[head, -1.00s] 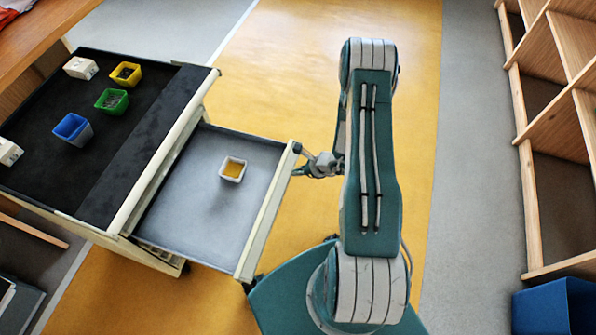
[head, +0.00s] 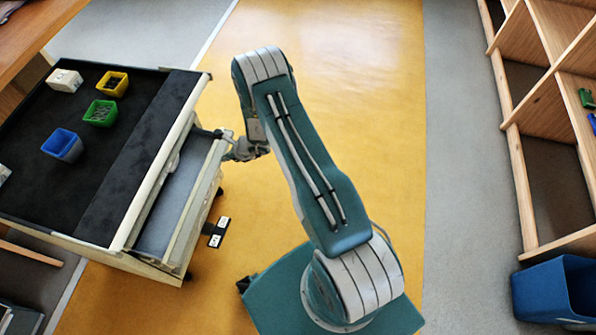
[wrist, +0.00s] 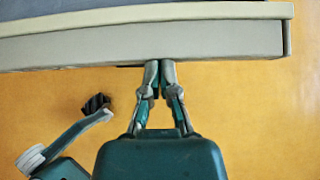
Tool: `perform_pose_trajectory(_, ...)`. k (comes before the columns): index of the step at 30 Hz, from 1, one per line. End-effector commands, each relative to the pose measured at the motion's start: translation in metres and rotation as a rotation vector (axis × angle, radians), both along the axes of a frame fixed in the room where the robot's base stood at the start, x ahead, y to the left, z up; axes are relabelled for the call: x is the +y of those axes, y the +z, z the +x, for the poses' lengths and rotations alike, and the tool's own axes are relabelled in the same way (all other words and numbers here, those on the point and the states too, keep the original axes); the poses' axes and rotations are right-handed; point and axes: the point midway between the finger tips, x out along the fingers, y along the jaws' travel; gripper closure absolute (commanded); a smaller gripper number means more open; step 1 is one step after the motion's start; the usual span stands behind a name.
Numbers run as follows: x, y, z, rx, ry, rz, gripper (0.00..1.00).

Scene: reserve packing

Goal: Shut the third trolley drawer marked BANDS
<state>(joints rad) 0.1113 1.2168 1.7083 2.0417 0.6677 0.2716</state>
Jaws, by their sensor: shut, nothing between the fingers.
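The trolley drawer (head: 197,205) is partly open, with a narrow strip of its grey inside (head: 172,195) showing beside the trolley top. No BANDS marking can be read in either view. My gripper (wrist: 159,66) is shut and empty, with its fingertips at the drawer's pale front (wrist: 200,42) in the wrist view, touching it or very close. In the head view my gripper (head: 226,136) is at the far end of the drawer front. The inside of the drawer is mostly hidden under the trolley top.
The trolley's black top (head: 45,185) holds yellow (head: 112,84), green (head: 101,113) and blue (head: 62,145) bins and white boxes. A small black-and-white piece (head: 216,232) shows beside the trolley. Wooden shelving (head: 515,150) and a blue bin (head: 550,290) stand right.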

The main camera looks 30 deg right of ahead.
Motion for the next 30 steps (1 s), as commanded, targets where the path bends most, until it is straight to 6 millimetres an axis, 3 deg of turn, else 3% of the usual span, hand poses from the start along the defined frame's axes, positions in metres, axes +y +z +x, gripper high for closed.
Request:
perform_pose_trajectory(3, 0.022, 0.0, 0.019, -0.002, 0.006, 0.0, 1.0)
perform_pose_trajectory(12, 0.048, 0.0, 0.049, 0.0, 0.001, 0.002, 1.0)
perform_pose_trajectory(30, 0.057, 0.0, 0.057, 0.001, 0.001, 0.001, 1.0)
